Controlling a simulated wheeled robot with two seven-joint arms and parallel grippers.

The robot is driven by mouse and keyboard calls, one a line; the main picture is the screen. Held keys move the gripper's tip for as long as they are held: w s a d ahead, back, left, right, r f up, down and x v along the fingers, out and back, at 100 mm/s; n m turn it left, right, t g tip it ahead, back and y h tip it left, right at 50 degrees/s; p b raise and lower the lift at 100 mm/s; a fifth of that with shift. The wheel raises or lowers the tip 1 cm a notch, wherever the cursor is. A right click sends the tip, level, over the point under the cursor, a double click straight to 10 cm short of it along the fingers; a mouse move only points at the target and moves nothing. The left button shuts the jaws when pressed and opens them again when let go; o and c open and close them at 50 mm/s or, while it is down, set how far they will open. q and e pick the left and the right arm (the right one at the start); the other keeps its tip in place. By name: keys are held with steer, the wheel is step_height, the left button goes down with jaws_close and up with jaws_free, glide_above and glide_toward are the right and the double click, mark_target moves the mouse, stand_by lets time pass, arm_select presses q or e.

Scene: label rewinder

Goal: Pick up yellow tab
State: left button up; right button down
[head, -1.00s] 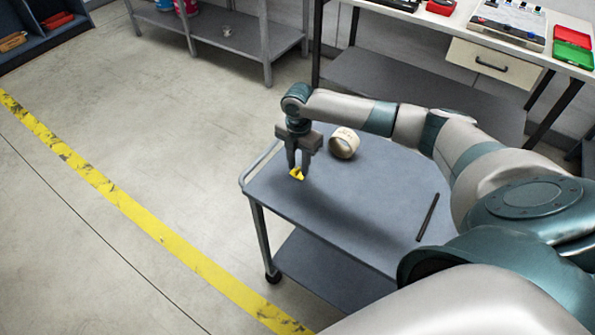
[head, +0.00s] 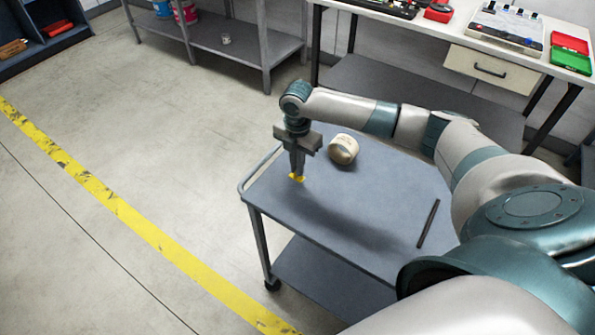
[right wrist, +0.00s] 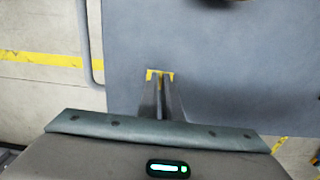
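The small yellow tab (head: 292,176) is at the left part of the grey cart top. My right gripper (head: 297,174) points straight down at it, with its two fingers drawn together on the tab. Yellow shows on both sides of the fingertips. In the right wrist view the tab (right wrist: 151,74) sits at the tips of the nearly closed fingers (right wrist: 160,80), which hide its middle. I cannot tell whether the tab still touches the cart. My left gripper is not in view.
The grey cart (head: 340,225) also carries a tape roll (head: 343,150) just right of the gripper and a thin dark rod (head: 428,223) further right. A white workbench (head: 450,20) stands behind. The cart top's middle is clear.

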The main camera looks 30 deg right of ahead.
steer(key=shift+s+d+r+b, duration=0.15)
steer(key=shift+d+r+b, duration=0.1)
steer(key=shift+r, duration=0.3)
steer(key=shift+s+d+r+b, duration=0.15)
steer(key=shift+r+b, duration=0.1)
steer(key=shift+r, duration=0.3)
steer(key=s+d+r+b, duration=0.3)
steer(key=s+d+r, duration=0.3)
steer(key=s+d, duration=0.1)
steer(key=shift+s+r, duration=0.35)
steer(key=shift+s, duration=0.3)
steer(key=shift+a, duration=0.1)
steer(key=s+a+r+m, duration=0.2)
steer(key=a+m, duration=0.9)
steer(key=a, duration=0.1)
steer(key=s+a+r+m, duration=0.2)
steer(key=a+r+m, duration=0.1)
steer(key=a+m, duration=0.8)
steer(key=shift+s+a+r, duration=0.15)
steer(key=shift+s+a, duration=0.1)
steer(key=shift+a, duration=0.2)
steer(key=shift+a, duration=0.1)
